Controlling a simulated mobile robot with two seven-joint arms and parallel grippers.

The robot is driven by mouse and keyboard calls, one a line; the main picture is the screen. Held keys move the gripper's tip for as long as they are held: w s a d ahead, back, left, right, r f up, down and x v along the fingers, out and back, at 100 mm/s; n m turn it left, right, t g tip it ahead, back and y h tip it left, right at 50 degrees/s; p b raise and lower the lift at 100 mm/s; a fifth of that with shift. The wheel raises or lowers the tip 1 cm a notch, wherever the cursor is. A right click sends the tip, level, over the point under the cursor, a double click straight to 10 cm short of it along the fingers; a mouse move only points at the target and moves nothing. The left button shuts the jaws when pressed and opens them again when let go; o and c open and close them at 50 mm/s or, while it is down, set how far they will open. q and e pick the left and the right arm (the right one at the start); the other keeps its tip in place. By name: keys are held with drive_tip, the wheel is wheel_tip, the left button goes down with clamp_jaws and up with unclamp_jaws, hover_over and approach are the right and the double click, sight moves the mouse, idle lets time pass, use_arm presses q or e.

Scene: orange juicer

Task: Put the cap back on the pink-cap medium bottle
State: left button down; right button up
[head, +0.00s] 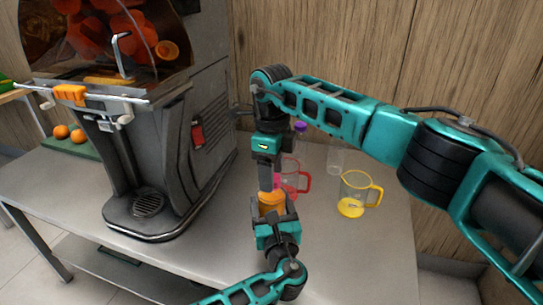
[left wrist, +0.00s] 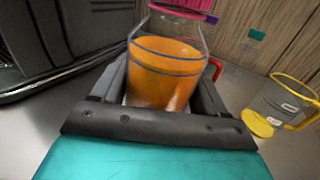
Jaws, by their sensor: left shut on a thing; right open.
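A bottle of orange juice (head: 271,199) stands upright between the fingers of my left gripper (head: 273,213). The left wrist view shows the orange-filled bottle (left wrist: 165,72) held close, with its clear upper part above the juice. A pink band (left wrist: 180,12) shows at its top, cut by the frame edge; I cannot tell whether it is a seated cap. My right gripper (head: 266,178) points straight down over the bottle's top and is open. Its fingers hide the bottle's mouth in the head view.
A pitcher with a red handle (head: 304,182) stands just behind the bottle. A yellow-handled pitcher (head: 351,208) is to the right. A purple cap (head: 300,126) and a clear container (head: 335,158) show farther back. The juicer (head: 150,200) fills the left; the front right table is clear.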

drive_tip(key=shift+f, duration=0.3)
drive_tip(key=shift+c, duration=0.3)
drive_tip(key=c, duration=1)
drive_tip(key=o, duration=1.2)
drive_tip(key=shift+r, duration=0.1)
wheel_tip(320, 180, up, 12)
drive_tip(key=shift+f, duration=0.1)
